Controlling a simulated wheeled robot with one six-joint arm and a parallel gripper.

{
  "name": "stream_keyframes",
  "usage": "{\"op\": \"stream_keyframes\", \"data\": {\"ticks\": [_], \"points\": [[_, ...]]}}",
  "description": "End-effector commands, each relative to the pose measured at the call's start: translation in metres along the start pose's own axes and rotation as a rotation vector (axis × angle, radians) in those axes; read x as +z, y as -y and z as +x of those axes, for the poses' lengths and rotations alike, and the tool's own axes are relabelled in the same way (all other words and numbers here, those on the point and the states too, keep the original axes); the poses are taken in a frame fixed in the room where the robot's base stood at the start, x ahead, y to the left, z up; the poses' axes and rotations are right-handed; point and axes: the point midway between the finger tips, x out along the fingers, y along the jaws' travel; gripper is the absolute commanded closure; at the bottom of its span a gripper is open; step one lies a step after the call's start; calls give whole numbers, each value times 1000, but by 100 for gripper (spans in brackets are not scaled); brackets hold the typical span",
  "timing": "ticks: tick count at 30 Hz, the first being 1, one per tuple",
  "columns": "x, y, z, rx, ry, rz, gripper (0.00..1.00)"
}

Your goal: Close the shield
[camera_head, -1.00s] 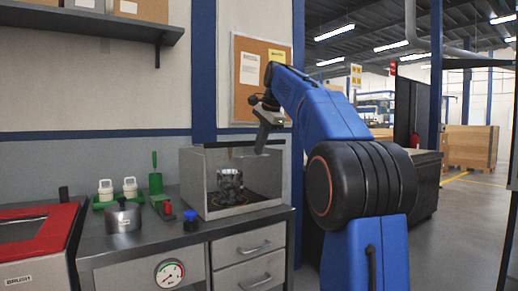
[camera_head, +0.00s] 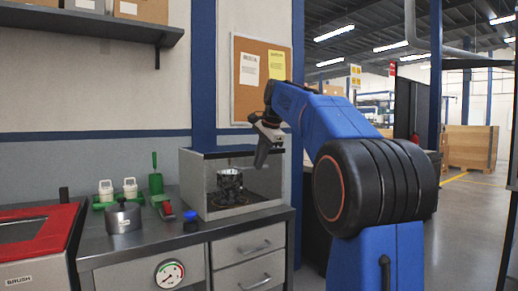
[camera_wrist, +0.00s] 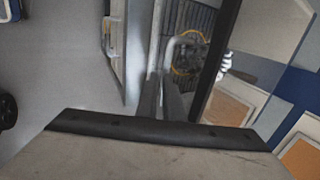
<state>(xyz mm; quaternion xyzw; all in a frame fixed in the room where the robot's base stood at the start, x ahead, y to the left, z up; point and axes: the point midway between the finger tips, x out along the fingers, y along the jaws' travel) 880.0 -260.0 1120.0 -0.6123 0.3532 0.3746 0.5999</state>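A grey box-shaped enclosure (camera_head: 191,185) stands on the bench. A dark edge runs along its upper front, and a clear shield pane (camera_head: 212,178) seems to cover the opening, though the pane itself is hard to make out. A metal housing (camera_head: 229,187) stands inside on a round, yellow-ringed base. My gripper (camera_head: 261,161) points down at the upper right front of the enclosure. In the wrist view, the fingers (camera_wrist: 160,82) look close together, with nothing seen between them. Their tips appear near a pale curved bar (camera_wrist: 172,48); I cannot tell whether they touch it.
A steel pot (camera_head: 123,217), a green tray (camera_head: 103,202) with white containers, a red-handled tool (camera_head: 166,210) and a blue knob (camera_head: 191,217) are left of the enclosure. A red machine (camera_head: 35,235) stands at far left. A shelf (camera_head: 90,22) hangs above.

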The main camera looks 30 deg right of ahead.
Motion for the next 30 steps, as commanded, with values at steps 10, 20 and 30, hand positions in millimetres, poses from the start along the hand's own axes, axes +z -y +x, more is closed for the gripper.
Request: {"op": "stream_keyframes", "data": {"ticks": [10, 20, 30], "points": [[0, -3, 13, 24, 10, 1, 100], [4, -10, -27, 10, 6, -2, 100], [5, -17, -99, -1, 2, -4, 100]]}}
